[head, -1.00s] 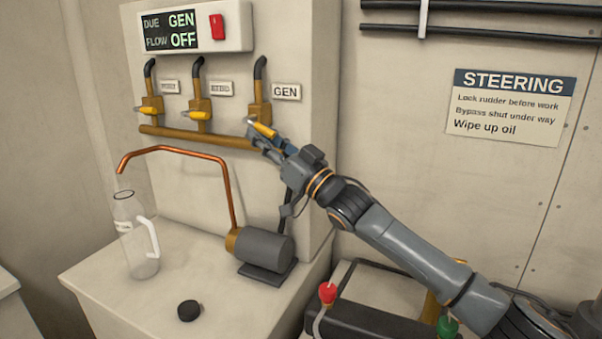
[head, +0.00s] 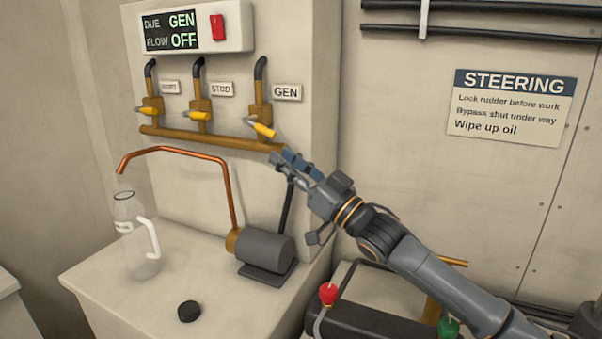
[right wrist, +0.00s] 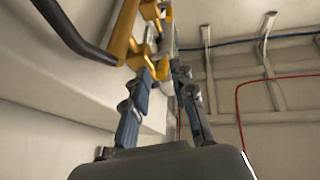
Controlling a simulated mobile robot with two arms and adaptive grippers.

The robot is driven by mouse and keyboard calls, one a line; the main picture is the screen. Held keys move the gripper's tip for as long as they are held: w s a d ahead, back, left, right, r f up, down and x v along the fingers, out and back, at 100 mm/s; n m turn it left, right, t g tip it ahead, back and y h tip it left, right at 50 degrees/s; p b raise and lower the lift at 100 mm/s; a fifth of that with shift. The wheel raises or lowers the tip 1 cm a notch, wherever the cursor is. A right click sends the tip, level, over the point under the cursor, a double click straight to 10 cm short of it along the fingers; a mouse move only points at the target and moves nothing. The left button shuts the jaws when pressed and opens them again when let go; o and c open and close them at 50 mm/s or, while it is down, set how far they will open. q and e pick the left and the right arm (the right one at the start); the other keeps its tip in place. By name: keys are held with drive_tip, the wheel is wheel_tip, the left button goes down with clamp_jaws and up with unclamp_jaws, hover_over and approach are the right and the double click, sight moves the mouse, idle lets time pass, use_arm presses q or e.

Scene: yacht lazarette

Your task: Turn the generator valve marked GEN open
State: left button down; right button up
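The GEN valve (head: 260,112) is brass, with a black hose on top and a label reading GEN (head: 287,92) to its right. Its yellow lever (head: 263,130) slants down to the right, while the levers of the other two valves lie nearly level. My right gripper (head: 285,160) is just below and right of the lever, apart from it. My left gripper is not in view.
The panel (head: 185,30) reads DUE GEN, FLOW OFF, beside a red switch (head: 217,27). The PORT valve (head: 151,108) and STBD valve (head: 200,110) stand left. Below are a copper spout (head: 180,149), clear jug (head: 133,240), grey pump (head: 262,248) and black cap (head: 189,311).

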drive_tip(key=shift+f+v, duration=0.25)
drive_tip(key=shift+v, duration=1.5)
drive_tip(key=shift+w+a, duration=0.1)
